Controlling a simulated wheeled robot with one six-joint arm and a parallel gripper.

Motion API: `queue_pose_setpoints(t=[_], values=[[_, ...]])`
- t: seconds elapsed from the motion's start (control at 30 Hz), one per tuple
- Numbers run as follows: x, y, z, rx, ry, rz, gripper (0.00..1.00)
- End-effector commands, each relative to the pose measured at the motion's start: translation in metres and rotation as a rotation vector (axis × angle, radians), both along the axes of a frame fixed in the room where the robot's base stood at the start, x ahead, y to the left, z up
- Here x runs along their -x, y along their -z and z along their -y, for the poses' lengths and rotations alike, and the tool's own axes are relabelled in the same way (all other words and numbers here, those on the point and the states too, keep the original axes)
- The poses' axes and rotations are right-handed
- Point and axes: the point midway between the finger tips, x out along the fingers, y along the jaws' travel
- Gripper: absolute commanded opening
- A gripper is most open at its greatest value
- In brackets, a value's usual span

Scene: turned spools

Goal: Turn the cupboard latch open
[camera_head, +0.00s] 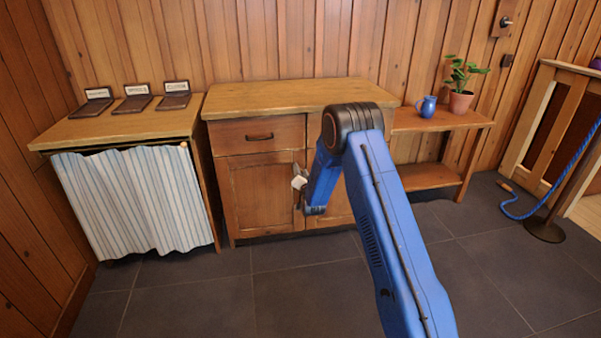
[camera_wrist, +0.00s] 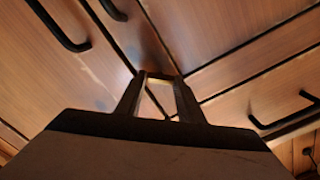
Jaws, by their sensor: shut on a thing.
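The wooden cupboard (camera_head: 240,200) stands against the wall, with a drawer above and doors below; its doors look closed. My gripper (camera_head: 299,183) is at the front of the cupboard, where the doors meet. In the wrist view my gripper (camera_wrist: 160,92) has its two fingers around a small pale, brass-like piece, which I take to be the latch (camera_wrist: 158,75), at the seam between the door panels. The jaws are shut on it. Most of the latch is hidden by the fingers, so its exact angle is hard to tell. My arm covers part of the right door.
Dark bar handles (camera_wrist: 62,32) stick out from the fronts near my gripper. A curtained table (camera_head: 130,200) with three small cases stands left. A low shelf (camera_head: 440,122) with a blue jug (camera_head: 427,107) and potted plant (camera_head: 461,100) stands right. The floor in front is clear.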

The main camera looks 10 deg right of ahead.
Motion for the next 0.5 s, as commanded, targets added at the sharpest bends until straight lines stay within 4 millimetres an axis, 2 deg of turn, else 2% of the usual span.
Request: queue_pose_setpoints(t=[0.5], values=[[0.0001, 0.0024, 0.0014, -0.486, 0.0, -0.001, 0.12]])
